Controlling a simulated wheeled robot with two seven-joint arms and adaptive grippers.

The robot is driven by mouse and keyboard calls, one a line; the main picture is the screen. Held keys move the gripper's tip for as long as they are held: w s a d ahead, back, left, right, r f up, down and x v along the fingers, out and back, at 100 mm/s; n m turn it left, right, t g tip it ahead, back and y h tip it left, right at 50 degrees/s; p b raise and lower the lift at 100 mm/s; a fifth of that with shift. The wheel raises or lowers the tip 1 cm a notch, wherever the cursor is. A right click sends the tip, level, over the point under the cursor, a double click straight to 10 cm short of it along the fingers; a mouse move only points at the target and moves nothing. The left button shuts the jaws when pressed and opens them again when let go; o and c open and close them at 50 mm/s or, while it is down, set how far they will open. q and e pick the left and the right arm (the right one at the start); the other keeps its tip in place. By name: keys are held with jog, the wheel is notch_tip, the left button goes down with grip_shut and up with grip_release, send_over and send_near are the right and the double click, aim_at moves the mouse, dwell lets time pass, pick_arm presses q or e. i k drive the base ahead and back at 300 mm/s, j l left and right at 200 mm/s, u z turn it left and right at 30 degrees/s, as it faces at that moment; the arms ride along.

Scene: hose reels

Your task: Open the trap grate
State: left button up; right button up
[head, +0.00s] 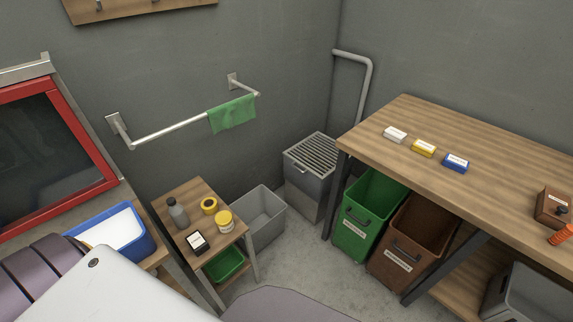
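The trap grate (314,153) is a slatted metal grate on top of a grey box-shaped trap (308,182) in the far corner. It lies flat over the top of the box and looks closed. A small handle shows on the box's front near the top. A grey pipe (366,85) comes down the wall behind it. Neither of my grippers shows in the head view.
A wooden workbench (480,185) stands right of the trap, with green (365,215) and brown (410,235) bins below. A grey open bin (262,215) and small side table (187,195) stand left. A rail (175,131) with green towel (232,115) is on the wall. Some floor (300,262) is clear.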

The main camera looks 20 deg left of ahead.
aim_at(322, 178)
jog(key=i+l+u, duration=0.6)
jog(key=i+l, duration=0.05)
jog(key=i, duration=0.1)
